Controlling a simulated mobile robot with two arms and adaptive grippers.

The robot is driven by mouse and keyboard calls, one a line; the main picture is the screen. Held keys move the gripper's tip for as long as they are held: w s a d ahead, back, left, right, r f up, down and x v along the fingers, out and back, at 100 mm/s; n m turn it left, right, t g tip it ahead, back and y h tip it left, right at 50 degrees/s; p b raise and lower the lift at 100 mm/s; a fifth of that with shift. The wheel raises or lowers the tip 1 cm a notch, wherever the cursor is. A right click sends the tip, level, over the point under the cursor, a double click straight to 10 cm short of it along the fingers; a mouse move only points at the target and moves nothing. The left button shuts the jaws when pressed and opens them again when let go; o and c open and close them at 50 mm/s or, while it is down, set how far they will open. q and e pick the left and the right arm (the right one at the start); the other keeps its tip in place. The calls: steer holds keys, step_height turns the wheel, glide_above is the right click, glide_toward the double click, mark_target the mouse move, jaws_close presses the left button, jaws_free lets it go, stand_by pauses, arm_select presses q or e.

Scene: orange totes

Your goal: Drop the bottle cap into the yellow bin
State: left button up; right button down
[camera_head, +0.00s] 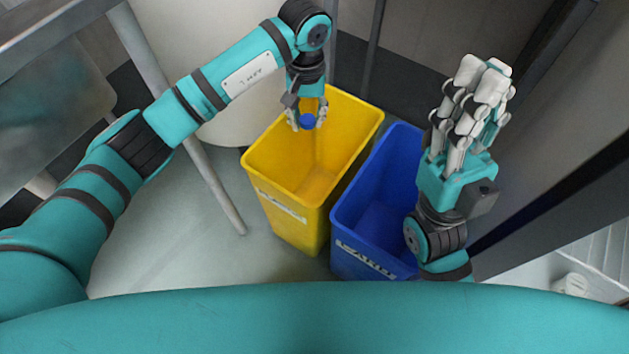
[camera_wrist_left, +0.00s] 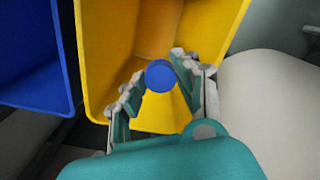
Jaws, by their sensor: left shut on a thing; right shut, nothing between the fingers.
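The yellow bin (camera_head: 283,185) stands open on the floor near the middle of the head view; it also fills much of the left wrist view (camera_wrist_left: 97,60). My left gripper (camera_head: 307,118) is over the back part of its opening, shut on the blue bottle cap (camera_head: 308,122). In the left wrist view the round cap (camera_wrist_left: 160,76) sits between the fingertips, with the bin's inside behind it. My right gripper (camera_head: 485,80) is shut and empty, pointing up at the right, above and beside the blue bin.
A blue bin (camera_head: 348,225) stands open just right of the yellow one. A table leg (camera_head: 215,190) and a large pale rounded object (camera_head: 225,125) are to the left and behind. A dark post (camera_head: 375,45) rises behind the bins. Floor at the lower left is clear.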

arm_select(q)
steer(key=shift+f+b, duration=1.05)
steer(key=shift+f, duration=1)
steer(key=o, duration=0.7)
steer(key=shift+o, duration=0.2)
step_height(320, 180, up, 12)
